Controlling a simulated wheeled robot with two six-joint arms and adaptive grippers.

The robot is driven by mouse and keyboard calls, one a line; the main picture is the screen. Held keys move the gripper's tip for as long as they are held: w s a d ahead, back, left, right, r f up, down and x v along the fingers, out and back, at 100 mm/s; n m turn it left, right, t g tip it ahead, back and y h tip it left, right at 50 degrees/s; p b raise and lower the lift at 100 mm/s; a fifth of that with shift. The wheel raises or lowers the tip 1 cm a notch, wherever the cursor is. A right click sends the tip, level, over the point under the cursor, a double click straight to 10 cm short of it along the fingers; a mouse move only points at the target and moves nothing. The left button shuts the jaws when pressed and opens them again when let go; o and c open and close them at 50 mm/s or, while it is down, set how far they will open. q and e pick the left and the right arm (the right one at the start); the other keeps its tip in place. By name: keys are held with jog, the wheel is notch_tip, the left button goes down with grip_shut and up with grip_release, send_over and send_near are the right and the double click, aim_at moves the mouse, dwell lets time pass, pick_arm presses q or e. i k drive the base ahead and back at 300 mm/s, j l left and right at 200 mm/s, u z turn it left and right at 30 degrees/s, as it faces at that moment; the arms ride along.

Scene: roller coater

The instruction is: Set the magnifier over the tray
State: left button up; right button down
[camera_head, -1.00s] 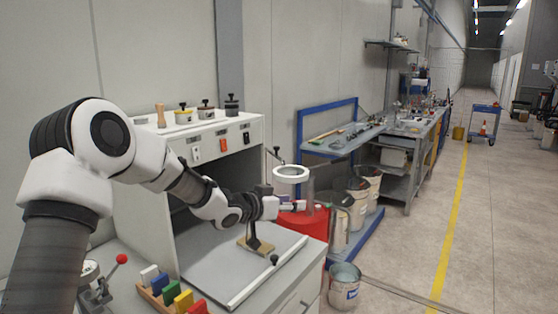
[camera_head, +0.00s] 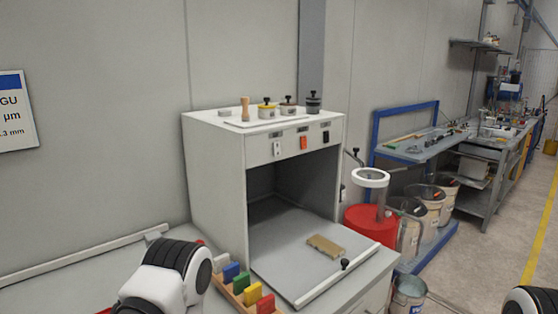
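The magnifier (camera_head: 370,177) is a white ring on a jointed arm, just right of the open-fronted cabinet. In the picture it overlaps a red drum, outside the outline of the tray. The pale grey tray (camera_head: 290,258) extends from the cabinet opening, with a white bar and a black knob along its front right edge. A brown plate (camera_head: 325,247) lies on the tray. Parts of my arms show at the lower left and lower right corners. Neither gripper is in view, so their states are hidden.
The white cabinet (camera_head: 217,190) carries several pots and a wooden peg on top. A rack of coloured blocks (camera_head: 243,285) stands in front of it. The red drum (camera_head: 371,223), clear containers and buckets stand to the right, beside a blue-framed bench (camera_head: 407,150).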

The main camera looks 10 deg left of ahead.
aim_at(358, 180)
jog(key=i+l+u, duration=0.2)
jog(key=u, duration=0.15)
jog(key=i+l+u, duration=0.1)
jog(key=l+u, duration=0.2)
jog(key=i+l+u, duration=0.1)
jog(key=l+u, duration=0.25)
jog(key=i+l+u, duration=0.1)
jog(key=l+u, duration=0.55)
jog(key=l, duration=0.15)
